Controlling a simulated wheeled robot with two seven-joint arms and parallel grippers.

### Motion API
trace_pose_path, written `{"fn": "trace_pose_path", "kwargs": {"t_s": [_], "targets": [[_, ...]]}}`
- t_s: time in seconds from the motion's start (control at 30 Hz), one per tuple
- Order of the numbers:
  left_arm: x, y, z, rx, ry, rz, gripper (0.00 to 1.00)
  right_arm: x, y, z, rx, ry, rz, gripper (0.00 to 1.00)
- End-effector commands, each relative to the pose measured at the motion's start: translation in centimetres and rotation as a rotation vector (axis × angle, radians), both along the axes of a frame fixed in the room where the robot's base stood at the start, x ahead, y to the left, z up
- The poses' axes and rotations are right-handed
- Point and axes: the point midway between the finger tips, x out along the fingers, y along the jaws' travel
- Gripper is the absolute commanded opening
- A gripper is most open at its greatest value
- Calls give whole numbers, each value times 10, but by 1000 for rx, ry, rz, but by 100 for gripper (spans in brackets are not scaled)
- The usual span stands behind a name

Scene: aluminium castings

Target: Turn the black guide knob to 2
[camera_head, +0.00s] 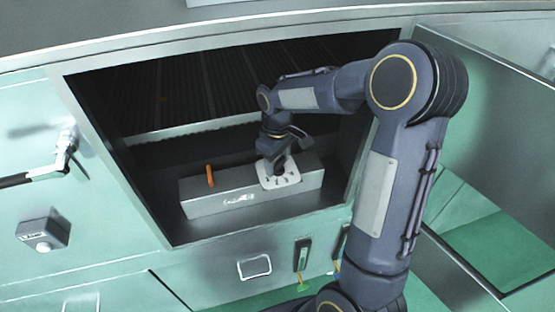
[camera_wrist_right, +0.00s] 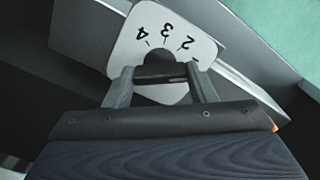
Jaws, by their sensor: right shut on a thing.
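The black guide knob (camera_wrist_right: 160,66) sits on a white dial plate with numbers, and its dial (camera_head: 292,180) is on top of the grey metal box in the opening. In the right wrist view the dial plate (camera_wrist_right: 125,50) shows 4, 3 and 2, with a mark near the right edge. My right gripper (camera_wrist_right: 160,75) has its two fingers on either side of the knob and is shut on it. In the head view the gripper (camera_head: 278,168) hides most of the knob. Which number the knob points to cannot be told. My left gripper is not in view.
The grey box (camera_head: 215,205) carries an orange lever (camera_head: 210,176) left of the dial. A black-handled lever (camera_head: 62,160) and a push-button box (camera_head: 43,231) are on the green panel at left.

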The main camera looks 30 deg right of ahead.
Motion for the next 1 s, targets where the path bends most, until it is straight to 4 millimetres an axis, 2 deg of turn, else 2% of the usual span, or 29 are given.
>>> {"fn": "trace_pose_path", "kwargs": {"t_s": [0.6,1.0], "targets": [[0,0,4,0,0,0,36,0,0,1,0,-1,455,28],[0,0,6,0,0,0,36,0,0,1,-1,-3,590,28]]}}
